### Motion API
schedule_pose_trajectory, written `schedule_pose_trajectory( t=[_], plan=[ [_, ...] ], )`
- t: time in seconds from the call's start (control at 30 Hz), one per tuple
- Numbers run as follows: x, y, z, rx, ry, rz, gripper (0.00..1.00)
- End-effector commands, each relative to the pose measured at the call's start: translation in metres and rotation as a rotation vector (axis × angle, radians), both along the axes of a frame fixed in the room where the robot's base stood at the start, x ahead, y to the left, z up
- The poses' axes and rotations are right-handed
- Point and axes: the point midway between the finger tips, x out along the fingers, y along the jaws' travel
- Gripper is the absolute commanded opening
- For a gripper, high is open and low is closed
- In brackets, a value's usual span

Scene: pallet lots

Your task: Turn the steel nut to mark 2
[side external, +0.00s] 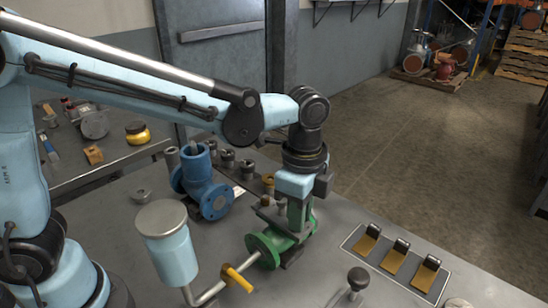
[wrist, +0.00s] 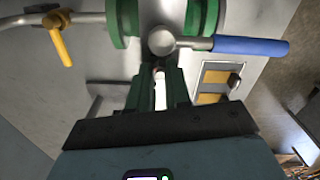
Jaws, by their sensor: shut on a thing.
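My gripper (side external: 297,218) points down onto the green valve body (side external: 266,246) on the grey bench. In the wrist view its dark green fingers (wrist: 159,73) are close together, with a pale steel part (wrist: 160,92) showing in the narrow gap. I take this part to be the steel nut, but its shape is mostly hidden by the fingers. Just beyond the fingertips is a round steel hub (wrist: 161,41) with a lever ending in a blue grip (wrist: 250,46). The green flanges (wrist: 124,22) also show in the wrist view. I cannot make out any numbered mark.
A yellow handle (side external: 237,278) on a bent pipe stands left of the green valve, beside a light blue canister (side external: 167,240). A blue flanged fitting (side external: 203,185) and several steel fittings (side external: 227,158) stand behind. A panel with three yellow rockers (side external: 397,257) lies right.

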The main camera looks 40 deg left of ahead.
Motion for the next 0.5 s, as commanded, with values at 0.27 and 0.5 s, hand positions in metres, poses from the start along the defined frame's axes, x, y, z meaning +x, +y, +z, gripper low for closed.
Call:
schedule_pose_trajectory(
  t=[0.27,0.5],
  plan=[
    [-0.0001,-0.0002,0.0004,0.0,0.001,0.26,0.0],
    [-0.0001,-0.0002,0.0004,0.0,0.001,0.487,0.0]
  ],
)
